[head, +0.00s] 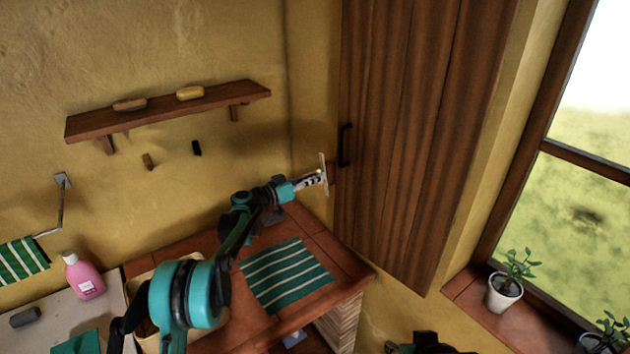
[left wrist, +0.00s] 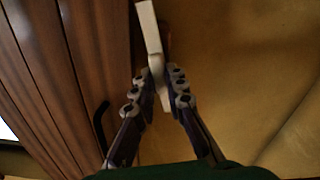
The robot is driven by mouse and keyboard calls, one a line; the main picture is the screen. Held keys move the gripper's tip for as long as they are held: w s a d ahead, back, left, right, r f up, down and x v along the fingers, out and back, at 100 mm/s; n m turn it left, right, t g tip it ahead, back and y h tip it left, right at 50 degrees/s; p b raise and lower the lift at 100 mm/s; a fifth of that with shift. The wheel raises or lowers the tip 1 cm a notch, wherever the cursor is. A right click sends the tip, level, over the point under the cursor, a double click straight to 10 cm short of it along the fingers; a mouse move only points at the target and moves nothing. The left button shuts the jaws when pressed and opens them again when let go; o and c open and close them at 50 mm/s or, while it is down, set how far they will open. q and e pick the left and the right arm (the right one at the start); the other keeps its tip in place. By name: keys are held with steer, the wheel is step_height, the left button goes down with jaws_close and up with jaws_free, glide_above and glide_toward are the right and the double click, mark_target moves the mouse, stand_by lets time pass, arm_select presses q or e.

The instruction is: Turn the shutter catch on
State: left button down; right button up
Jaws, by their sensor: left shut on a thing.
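The shutter catch (head: 324,164) is a thin cream bar by the wall at the left edge of the brown wooden shutter (head: 420,120). It stands nearly upright in the head view. My left gripper (head: 318,178) reaches it from the left and is shut on it. In the left wrist view the fingertips (left wrist: 160,78) close around the catch (left wrist: 149,28), whose longer visible part points up past them. My right arm shows only as a dark piece at the bottom edge, and its jaws cannot be made out.
A black handle (head: 345,145) is on the shutter just right of the catch. A tiled counter with a striped green cloth (head: 287,276) lies below.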

arm_select(q)
steer(key=shift+w+a+f+n+b, duration=0.15)
steer(key=shift+n+b, duration=0.6)
steer(key=shift+n, duration=2.9)
steer(key=shift+f+n+b, duration=0.1)
steer(key=shift+n+b, duration=0.65)
steer(key=shift+n, duration=2.9)
steer(key=c, duration=1.5)
jaws_free()
steer(key=shift+c, duration=0.2)
steer(key=shift+a, duration=0.1)
